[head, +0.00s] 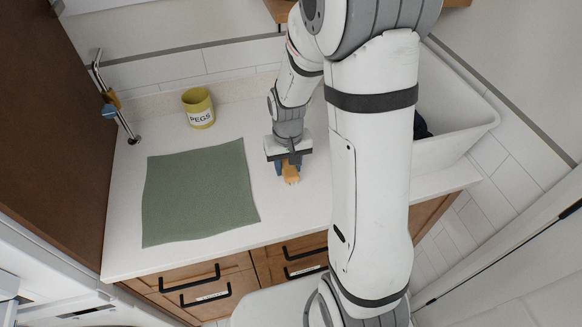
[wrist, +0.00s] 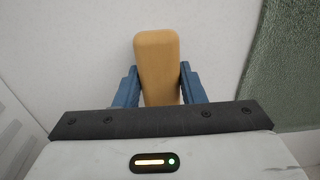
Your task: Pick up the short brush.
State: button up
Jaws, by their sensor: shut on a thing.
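The short brush (wrist: 158,62) shows as a tan, wooden-looking block in the wrist view. It lies between the two blue fingers of my gripper (wrist: 158,84), which are shut on it. In the head view the brush (head: 291,175) shows just below my gripper (head: 284,163), over the white counter to the right of the green mat. I cannot tell whether it touches the counter. The brush's bristles are not clearly visible.
A green mat (head: 198,195) lies on the white counter (head: 135,258). A yellow pot labelled PEGS (head: 198,107) stands behind it. A metal rail (head: 117,100) with clips is at the left. A white bin (head: 455,128) with dark contents stands at the right.

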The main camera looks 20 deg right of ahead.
jog(key=c, duration=0.3)
jog(key=shift+r, duration=0.1)
notch_tip(320, 180, up, 10)
jog(key=shift+f+b, duration=0.1)
jog(key=shift+b, duration=0.3)
jog(key=o, duration=0.4)
jog(key=shift+c, duration=1.4)
jog(key=shift+s, duration=0.1)
